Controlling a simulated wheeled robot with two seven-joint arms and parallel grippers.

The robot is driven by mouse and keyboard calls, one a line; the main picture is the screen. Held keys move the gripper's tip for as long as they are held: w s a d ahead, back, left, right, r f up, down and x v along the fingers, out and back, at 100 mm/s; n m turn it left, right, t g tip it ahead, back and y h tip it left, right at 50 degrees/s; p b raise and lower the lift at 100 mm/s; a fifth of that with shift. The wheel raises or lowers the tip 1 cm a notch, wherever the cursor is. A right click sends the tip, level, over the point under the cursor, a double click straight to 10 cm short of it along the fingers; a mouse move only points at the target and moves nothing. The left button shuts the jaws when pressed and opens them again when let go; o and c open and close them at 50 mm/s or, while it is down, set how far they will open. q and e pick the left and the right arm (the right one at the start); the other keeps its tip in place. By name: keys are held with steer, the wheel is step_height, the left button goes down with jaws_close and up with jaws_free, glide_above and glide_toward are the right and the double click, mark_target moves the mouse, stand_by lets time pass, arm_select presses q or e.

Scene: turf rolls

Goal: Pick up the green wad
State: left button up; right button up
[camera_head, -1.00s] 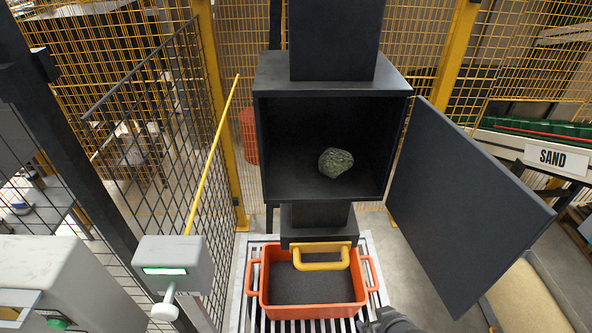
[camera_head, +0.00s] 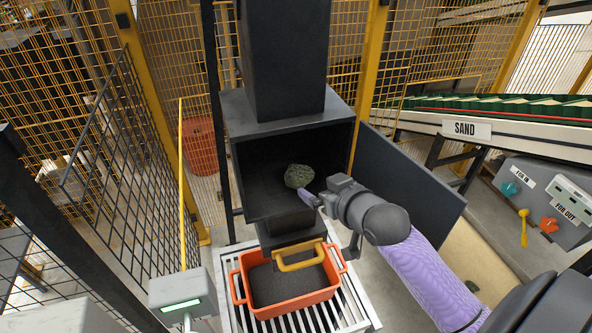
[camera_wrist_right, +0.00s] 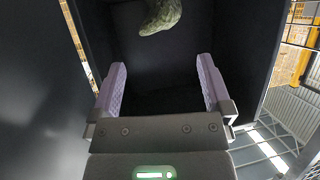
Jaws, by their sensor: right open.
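The green wad (camera_head: 298,175), a rough dark-green lump, sits inside the open black box (camera_head: 290,126), toward its right side. My right gripper (camera_head: 312,198) is at the mouth of the box, just in front of and below the wad in the head view. In the right wrist view the gripper (camera_wrist_right: 162,88) is open, its two lilac fingers apart with nothing between them. The wad (camera_wrist_right: 160,15) shows there at the top edge, partly cut off, beyond the fingertips and apart from them. My left gripper is not in view.
The box's black door (camera_head: 410,180) stands open on the right, close to my right arm. Below the box, an orange bin (camera_head: 290,308) of dark grains stands on a slatted rack (camera_head: 350,300). A yellow pole (camera_head: 182,190) and mesh fence (camera_head: 120,170) stand left.

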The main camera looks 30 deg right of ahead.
mark_target(305, 177)
steer(key=b+x, duration=0.1)
steer(key=x, duration=0.8)
steer(key=shift+w+f, duration=0.2)
steer(key=shift+w, duration=0.1)
steer(key=shift+s, duration=0.1)
steer(key=shift+c, duration=1.3)
steer(key=c, duration=0.9)
steer(key=shift+o, duration=0.2)
steer(key=shift+r, duration=0.15)
